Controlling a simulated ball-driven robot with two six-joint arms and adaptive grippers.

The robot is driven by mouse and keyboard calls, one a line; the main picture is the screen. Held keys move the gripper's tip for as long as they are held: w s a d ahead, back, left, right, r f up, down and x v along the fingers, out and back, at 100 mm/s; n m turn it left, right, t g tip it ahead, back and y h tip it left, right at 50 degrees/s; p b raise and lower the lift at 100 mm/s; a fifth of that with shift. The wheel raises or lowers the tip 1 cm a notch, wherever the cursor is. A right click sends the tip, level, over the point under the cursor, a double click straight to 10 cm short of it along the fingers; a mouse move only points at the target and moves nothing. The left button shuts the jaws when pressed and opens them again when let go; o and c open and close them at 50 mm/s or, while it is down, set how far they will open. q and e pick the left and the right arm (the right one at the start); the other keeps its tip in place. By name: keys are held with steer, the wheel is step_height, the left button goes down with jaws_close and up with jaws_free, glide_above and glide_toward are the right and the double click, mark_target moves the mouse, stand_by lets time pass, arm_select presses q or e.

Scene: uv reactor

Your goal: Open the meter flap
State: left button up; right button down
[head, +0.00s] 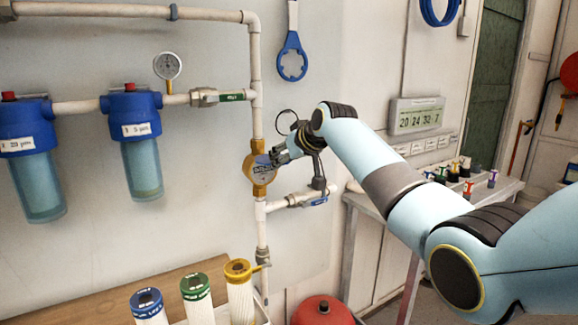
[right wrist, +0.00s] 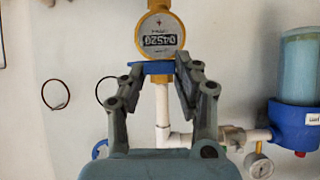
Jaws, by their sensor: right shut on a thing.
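The water meter (head: 248,172) is a round brass body on the vertical white pipe in the head view. In the right wrist view, the meter (right wrist: 160,22) shows its white face with a row of black digits uncovered. The blue flap (right wrist: 154,68) stands out from the face's edge, seen nearly edge-on. My right gripper (right wrist: 160,72) is shut on the flap, with one finger at each side of it. In the head view my right gripper (head: 279,155) is against the meter's right side and partly hides the face and flap. My left gripper is not in view.
Two blue-topped filter housings (head: 143,150) hang on the left pipe, with a pressure gauge (head: 168,67) above. A valve branch (head: 300,200) lies just below my right gripper. Capped cartridges (head: 197,300) stand below. A side table (head: 385,200) with small bottles is on the right.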

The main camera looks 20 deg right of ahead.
steer(key=shift+w+r, duration=0.25)
steer(key=shift+r, duration=0.6)
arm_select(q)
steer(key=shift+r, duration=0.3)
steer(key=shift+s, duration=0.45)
arm_select(e)
steer(key=shift+r, duration=0.1)
steer(key=c, duration=1.4)
jaws_free()
steer(key=o, duration=0.4)
steer(key=shift+w+a+f, duration=0.15)
steer(key=shift+w+f, duration=0.1)
steer(key=shift+w, duration=0.05)
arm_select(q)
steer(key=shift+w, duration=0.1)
arm_select(e)
steer(key=shift+o, duration=0.2)
steer(key=shift+s+f, duration=0.1)
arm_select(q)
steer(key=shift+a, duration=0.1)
arm_select(e)
steer(key=shift+s, duration=0.1)
steer(key=shift+s, duration=0.15)
steer(key=v, duration=1.1)
steer(key=shift+s+r, duration=0.2)
steer(key=shift+s, duration=0.05)
